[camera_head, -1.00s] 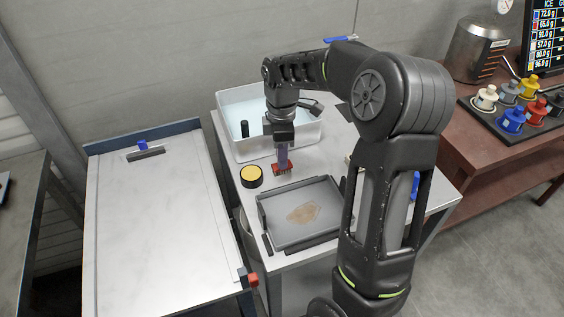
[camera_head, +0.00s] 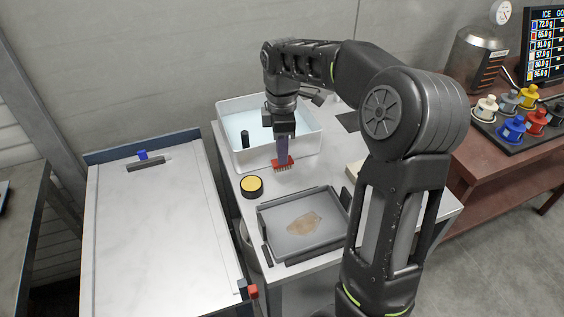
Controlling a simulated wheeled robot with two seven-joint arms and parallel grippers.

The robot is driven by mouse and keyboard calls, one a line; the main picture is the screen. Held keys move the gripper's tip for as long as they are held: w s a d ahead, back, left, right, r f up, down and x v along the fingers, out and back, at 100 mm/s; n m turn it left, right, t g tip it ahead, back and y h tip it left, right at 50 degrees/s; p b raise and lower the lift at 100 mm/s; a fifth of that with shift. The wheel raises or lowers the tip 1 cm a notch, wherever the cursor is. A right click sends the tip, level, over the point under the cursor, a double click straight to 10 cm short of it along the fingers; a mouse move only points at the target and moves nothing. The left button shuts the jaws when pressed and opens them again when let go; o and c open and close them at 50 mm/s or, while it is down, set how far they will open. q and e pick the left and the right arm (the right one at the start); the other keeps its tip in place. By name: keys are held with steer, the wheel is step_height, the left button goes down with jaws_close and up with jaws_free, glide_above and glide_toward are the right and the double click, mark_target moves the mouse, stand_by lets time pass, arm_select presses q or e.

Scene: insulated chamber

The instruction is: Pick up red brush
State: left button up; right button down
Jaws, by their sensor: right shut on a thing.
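A red brush (camera_head: 283,163) with pale bristles pointing down is at the middle of the white table. My right gripper (camera_head: 285,146) points straight down and is shut on the brush from above. The bristles are at or just above the table top; the exact gap is hard to tell. The fingers hide the upper part of the brush. My left gripper is not in the picture.
A white basin (camera_head: 232,112) with liquid stands behind the brush. A yellow-topped black jar (camera_head: 252,186) is to its left, and a grey tray (camera_head: 282,250) with a brown patch lies in front. A pale block (camera_head: 354,169) is at the right, partly behind my arm.

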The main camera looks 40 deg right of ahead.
step_height(320, 180, up, 5)
steer(key=shift+f, duration=0.2)
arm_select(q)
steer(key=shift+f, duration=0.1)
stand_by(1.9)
